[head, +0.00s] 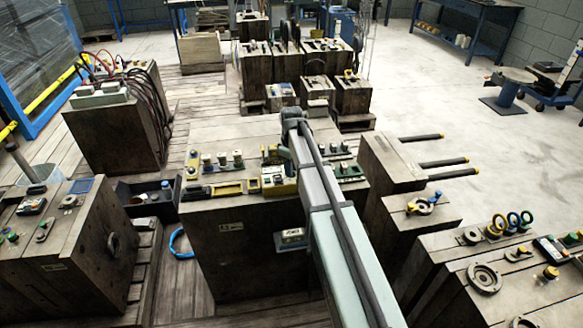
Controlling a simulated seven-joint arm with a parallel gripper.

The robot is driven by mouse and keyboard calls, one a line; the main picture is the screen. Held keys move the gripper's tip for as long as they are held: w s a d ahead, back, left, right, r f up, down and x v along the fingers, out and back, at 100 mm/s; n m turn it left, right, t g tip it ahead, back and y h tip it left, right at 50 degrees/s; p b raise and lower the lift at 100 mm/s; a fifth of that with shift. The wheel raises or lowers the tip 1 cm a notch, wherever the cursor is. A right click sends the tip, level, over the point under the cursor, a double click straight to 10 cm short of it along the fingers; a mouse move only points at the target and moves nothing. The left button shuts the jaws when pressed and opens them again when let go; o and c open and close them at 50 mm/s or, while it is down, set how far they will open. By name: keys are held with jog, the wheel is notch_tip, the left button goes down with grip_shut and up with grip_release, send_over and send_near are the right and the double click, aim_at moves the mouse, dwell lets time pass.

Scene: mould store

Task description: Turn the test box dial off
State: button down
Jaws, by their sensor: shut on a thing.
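A small yellow box (284,188), which I take to be the test box, sits on the front edge of the large dark wooden block in the middle of the head view. My arm reaches in from the bottom right and bends down at the wrist. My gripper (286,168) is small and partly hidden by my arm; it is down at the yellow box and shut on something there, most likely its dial. The dial itself and its setting cannot be made out.
Several small knobs and switches (222,160) stand on the same block (235,250), left of the gripper, beside a yellow-edged tray (229,187). A small box (291,236) projects from its front. Rods with yellow tips (445,162) jut out at the right.

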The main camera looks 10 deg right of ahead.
jog(key=n, duration=0.4)
jog(key=shift+n, duration=2.1)
jog(key=c, duration=0.8)
grip_release()
jog(key=shift+c, duration=0.2)
notch_tip(320, 180, up, 14)
jog(key=shift+f, duration=0.15)
